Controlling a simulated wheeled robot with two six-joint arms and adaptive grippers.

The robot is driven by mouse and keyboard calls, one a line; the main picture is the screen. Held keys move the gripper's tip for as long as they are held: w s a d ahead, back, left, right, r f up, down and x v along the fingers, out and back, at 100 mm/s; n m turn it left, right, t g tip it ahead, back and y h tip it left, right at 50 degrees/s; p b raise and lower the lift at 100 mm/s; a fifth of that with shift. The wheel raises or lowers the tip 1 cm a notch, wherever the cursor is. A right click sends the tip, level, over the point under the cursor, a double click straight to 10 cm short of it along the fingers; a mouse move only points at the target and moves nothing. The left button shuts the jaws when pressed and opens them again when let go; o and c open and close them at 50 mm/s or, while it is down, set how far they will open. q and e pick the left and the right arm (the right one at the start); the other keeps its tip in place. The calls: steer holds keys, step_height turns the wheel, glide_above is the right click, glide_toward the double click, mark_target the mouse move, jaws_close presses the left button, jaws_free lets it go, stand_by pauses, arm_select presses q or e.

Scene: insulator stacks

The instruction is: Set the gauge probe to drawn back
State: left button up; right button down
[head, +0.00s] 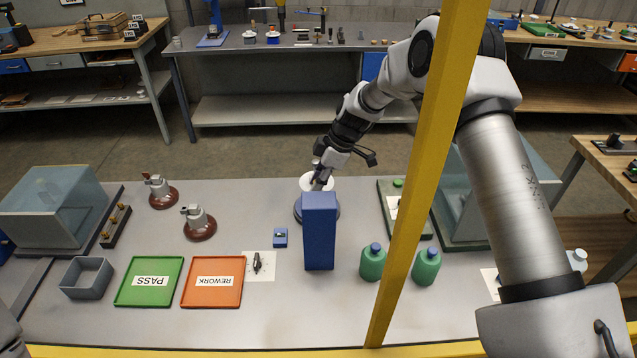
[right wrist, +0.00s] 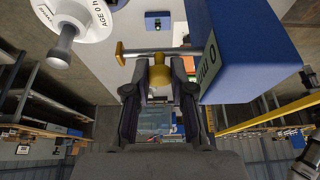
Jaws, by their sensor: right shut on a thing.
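My right gripper (head: 320,180) is just behind the tall blue block (head: 319,232) in the head view, by a round white disc (head: 306,183) above a dark round base (head: 299,212). In the right wrist view my right gripper (right wrist: 158,78) is shut on a brass T-shaped piece (right wrist: 160,71), whose crossbar reaches left. I cannot tell for sure whether this piece is the gauge probe. The white disc (right wrist: 88,20), with a grey knob in front, is at the upper left there. The blue block (right wrist: 245,55) stands close at right, with a printed label. My left gripper is out of view.
A yellow post (head: 425,170) crosses the head view in front of the table. Two green bottles (head: 373,264) stand right of the block. Green PASS (head: 150,296) and orange REWORK (head: 212,296) trays lie left. Two brown-based devices (head: 199,228) stand farther back.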

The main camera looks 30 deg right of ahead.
steer(key=c, duration=1)
jaws_free()
steer(key=shift+s+a+f, duration=0.2)
steer(key=shift+s+f, duration=0.1)
steer(key=shift+a, duration=0.1)
steer(key=shift+r, duration=0.1)
steer(key=shift+w, duration=0.15)
steer(key=shift+d+r, duration=0.1)
steer(key=shift+d, duration=0.15)
steer(key=shift+d+r, duration=0.1)
steer(key=v, duration=1.1)
steer(key=shift+r, duration=0.35)
